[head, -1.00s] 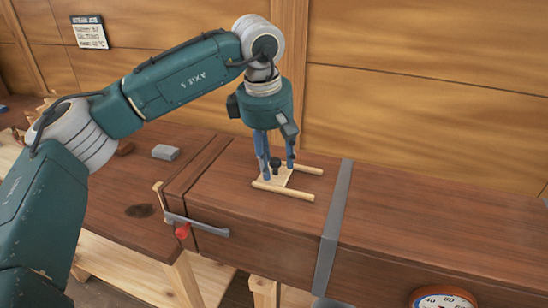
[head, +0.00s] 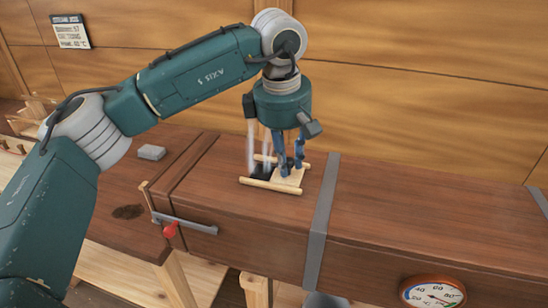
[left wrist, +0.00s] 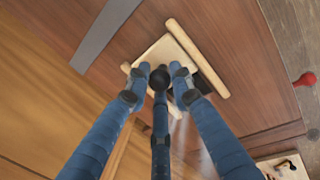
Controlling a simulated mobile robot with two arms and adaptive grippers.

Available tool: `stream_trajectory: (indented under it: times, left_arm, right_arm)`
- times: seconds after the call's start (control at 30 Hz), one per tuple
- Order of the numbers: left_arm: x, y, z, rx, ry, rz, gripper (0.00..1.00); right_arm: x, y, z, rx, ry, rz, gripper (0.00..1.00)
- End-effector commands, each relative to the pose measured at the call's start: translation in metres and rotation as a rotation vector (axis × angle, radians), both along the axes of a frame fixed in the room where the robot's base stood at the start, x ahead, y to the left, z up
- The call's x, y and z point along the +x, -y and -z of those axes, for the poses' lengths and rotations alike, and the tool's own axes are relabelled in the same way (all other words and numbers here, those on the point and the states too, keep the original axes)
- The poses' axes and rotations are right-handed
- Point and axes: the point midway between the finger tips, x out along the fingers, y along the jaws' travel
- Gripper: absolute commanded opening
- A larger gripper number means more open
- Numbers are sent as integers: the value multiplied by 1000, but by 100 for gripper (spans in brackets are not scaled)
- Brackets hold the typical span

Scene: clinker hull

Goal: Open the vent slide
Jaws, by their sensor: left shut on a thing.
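The vent slide (head: 291,182) is a pale wooden plate between two light rails on top of a long dark brown wooden box. It sits toward the right end of the rails. A dark opening (head: 262,174) shows to its left, with white steam rising from it. In the left wrist view, the slide (left wrist: 163,52) carries a round black knob (left wrist: 160,78). My left gripper (head: 288,168) points down over the plate, its blue fingers closed around the knob. The opening also shows beside the plate in the left wrist view. My right gripper is out of view.
The box (head: 400,215) has a grey metal strap (head: 321,225) right of the vent and a dial thermometer (head: 433,293) on its front. A grey latch bar with a red knob (head: 170,230) is at its left end. A grey block (head: 151,152) lies on the left.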

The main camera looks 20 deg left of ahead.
Motion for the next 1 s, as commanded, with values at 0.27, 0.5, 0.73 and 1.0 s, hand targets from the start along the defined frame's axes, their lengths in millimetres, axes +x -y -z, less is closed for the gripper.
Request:
stream_trajectory:
  times: [0.27, 0.5, 0.73, 1.0]
  left_arm:
    - [1, 0, -2, -1, 4, -2, 32]
    - [1, -1, -1, -1, 3, -2, 41]
    - [0, -1, -10, 0, 4, -2, 41]
    - [-10, -2, -63, -2, 7, -2, 41]
  right_arm:
    - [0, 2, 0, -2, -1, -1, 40]
    - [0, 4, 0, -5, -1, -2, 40]
    - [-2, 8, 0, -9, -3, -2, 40]
    - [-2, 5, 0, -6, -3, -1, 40]
